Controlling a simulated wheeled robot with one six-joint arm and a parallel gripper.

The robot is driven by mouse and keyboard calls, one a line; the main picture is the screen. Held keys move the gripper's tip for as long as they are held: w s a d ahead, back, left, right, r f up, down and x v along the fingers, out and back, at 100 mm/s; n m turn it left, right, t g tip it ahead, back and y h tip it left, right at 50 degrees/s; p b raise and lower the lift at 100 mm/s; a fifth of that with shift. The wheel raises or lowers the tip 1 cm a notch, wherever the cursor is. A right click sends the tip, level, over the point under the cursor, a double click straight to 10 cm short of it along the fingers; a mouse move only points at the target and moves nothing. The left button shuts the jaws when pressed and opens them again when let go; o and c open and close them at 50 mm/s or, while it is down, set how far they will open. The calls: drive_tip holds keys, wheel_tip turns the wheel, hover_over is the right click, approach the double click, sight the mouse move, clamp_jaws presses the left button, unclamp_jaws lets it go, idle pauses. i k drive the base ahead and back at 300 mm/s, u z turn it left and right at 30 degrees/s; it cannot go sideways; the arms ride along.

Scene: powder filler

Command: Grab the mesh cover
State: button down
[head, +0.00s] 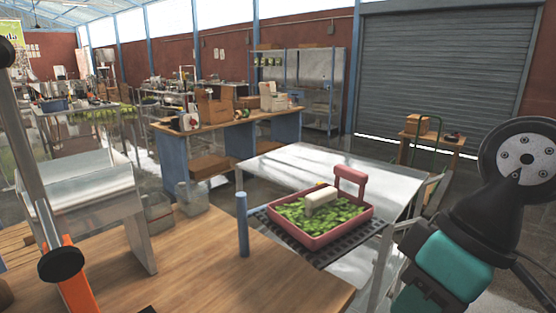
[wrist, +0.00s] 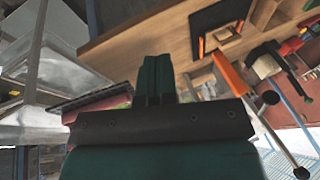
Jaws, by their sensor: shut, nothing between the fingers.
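A pinkish-red tray (head: 290,235) full of green leafy pieces stands on a dark slotted grid (head: 328,252) at the table's right side. A white block-like handle (head: 322,200) sits over the leaves, and a pink handle (head: 350,176) rises at the back. I cannot tell for certain which part is the mesh cover. My gripper (wrist: 155,72) is shut and empty, its dark green fingers together in the wrist view. Part of the red tray (wrist: 85,103) shows behind it to the left, partly hidden by the gripper. In the head view my arm is right of the tray; the fingertips are not visible.
A wooden table (head: 235,270) fills the front, with a blue post (head: 242,225) left of the tray. A pale metal table (head: 300,163) lies behind the tray. The wood between post and hopper is mostly clear.

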sight(328, 193)
drive_tip(key=z, duration=1.85)
drive_tip(key=i, duration=2.95)
drive_tip(key=u, duration=3.95)
